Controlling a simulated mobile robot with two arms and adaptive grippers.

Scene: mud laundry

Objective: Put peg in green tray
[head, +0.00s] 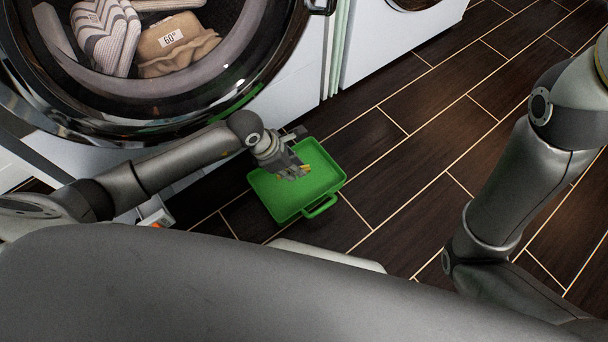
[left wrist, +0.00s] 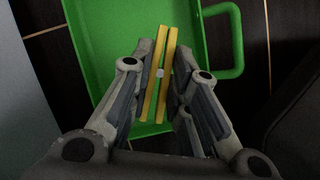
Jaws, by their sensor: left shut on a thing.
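The green tray (head: 280,201) lies on the dark floor in front of the washing machine, its handle toward the lower right in the head view. It also fills much of the left wrist view (left wrist: 98,35). My left gripper (head: 300,171) is over the tray. In the left wrist view, my left gripper (left wrist: 160,85) is shut on the yellow peg (left wrist: 164,62), which shows as two long yellow strips with a small pale piece between them. The peg is over the inside of the tray; I cannot tell whether it touches the bottom. My right gripper is not in view.
A front-loading washing machine (head: 290,75) with a round door and folded cloth items behind it stands at the upper left. Another white machine (head: 380,45) stands beside it. A small white and orange object (head: 155,215) is at the left. Dark floor (head: 400,170) to the right is clear.

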